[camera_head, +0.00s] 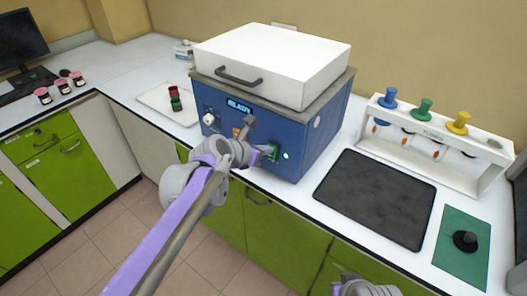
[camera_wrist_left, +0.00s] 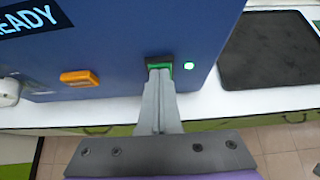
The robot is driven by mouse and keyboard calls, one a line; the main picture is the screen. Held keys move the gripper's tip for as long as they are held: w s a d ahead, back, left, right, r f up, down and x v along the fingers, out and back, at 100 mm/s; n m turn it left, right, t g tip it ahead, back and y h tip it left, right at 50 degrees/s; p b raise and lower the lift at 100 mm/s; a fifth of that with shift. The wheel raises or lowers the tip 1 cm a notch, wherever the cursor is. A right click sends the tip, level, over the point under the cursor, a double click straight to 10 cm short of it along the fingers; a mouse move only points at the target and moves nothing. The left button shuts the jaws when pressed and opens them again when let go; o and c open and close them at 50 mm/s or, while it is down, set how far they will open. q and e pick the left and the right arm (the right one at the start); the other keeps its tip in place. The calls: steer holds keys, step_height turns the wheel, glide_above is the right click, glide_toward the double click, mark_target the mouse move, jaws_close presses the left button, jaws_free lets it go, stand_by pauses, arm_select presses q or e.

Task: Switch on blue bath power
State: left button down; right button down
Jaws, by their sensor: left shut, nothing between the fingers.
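The blue bath (camera_head: 312,141) stands on the counter with a white lid and a dark handle. Its front panel shows a "READY" display, which also appears in the left wrist view (camera_wrist_left: 32,20). A green power switch (camera_wrist_left: 158,63) in a dark frame sits on the panel, partly hidden behind my left fingertips. Beside it a small green lamp (camera_wrist_left: 189,66) is lit. My left gripper (camera_head: 270,152) is shut and empty, its tips at the switch, seemingly touching it (camera_wrist_left: 160,76). My right arm shows only in part at the bottom of the head view; its fingers cannot be made out.
An orange button (camera_wrist_left: 79,78) and a white knob (camera_head: 208,119) are on the panel. A black mat (camera_head: 375,198), a white rack (camera_head: 435,150) with coloured stoppers and a green mat (camera_head: 462,245) lie right. A white tray (camera_head: 160,100) lies left.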

arm_select(q)
steer(key=shift+r+p, duration=0.6)
steer(key=shift+r, duration=0.2)
arm_select(e)
steer(key=shift+w+r, duration=0.1)
steer(key=shift+r, duration=0.5)
